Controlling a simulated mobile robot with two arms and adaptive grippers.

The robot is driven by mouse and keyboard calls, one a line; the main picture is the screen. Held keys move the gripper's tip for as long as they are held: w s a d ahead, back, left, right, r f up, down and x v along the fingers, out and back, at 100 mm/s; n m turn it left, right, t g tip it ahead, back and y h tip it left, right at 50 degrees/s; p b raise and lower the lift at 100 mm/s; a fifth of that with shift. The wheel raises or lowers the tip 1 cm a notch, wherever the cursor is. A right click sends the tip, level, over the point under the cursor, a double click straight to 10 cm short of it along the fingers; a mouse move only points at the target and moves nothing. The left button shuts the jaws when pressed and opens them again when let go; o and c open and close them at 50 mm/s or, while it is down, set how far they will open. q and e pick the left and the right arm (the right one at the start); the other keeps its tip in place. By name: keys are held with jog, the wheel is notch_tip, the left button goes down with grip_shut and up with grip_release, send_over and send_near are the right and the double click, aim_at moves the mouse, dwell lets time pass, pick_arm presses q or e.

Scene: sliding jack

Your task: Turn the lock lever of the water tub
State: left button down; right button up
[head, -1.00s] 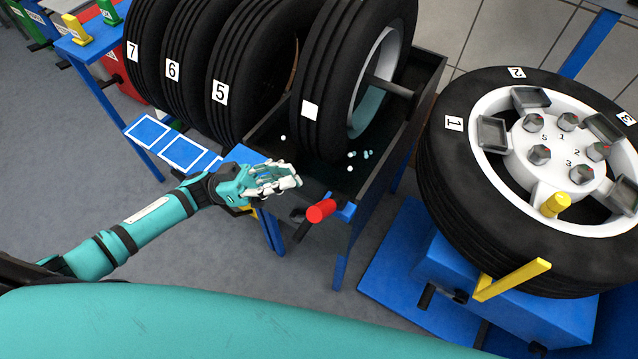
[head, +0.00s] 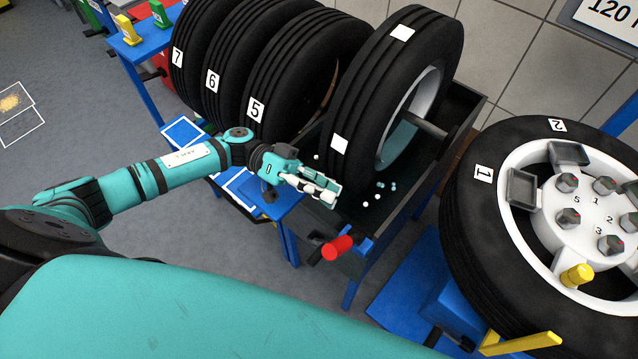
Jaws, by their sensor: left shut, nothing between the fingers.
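The water tub (head: 418,206) is a dark open-topped box on blue legs near the middle of the head view. A tire (head: 385,90) on a grey axle stands upright in it. The lock lever with a red handle (head: 338,247) is at the tub's near end, beside a blue part. My left gripper (head: 328,194) is shut and empty, over the near left edge of the tub. It is above and slightly left of the red handle and appears apart from it. My right gripper is not in view.
Numbered tires (head: 265,70) stand in a row left of the tub. A large wheel (head: 570,230) with yellow handles lies on a blue stand at the right. A blue table (head: 285,200) is beneath my left forearm. Grey floor (head: 90,135) is open at the left.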

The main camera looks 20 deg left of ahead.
aim_at(338, 240)
pick_arm(q)
jog(key=s+d+f+p, duration=0.2)
jog(key=s+d, duration=0.1)
jog(key=d, duration=0.1)
jog(key=shift+s+d, duration=0.3)
jog(key=shift+s, duration=0.05)
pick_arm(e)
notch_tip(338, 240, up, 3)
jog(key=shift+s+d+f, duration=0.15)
pick_arm(q)
jog(key=shift+f, duration=0.15)
jog(key=s+m, duration=0.1)
jog(key=s+f+m+b, duration=0.1)
jog(key=m, duration=0.1)
jog(key=shift+a+f+g, duration=0.25)
jog(key=shift+a+g, duration=0.05)
jog(key=shift+a, duration=0.1)
jog(key=shift+s+a+f, duration=0.15)
jog(key=shift+s+f, duration=0.15)
jog(key=shift+s, duration=0.25)
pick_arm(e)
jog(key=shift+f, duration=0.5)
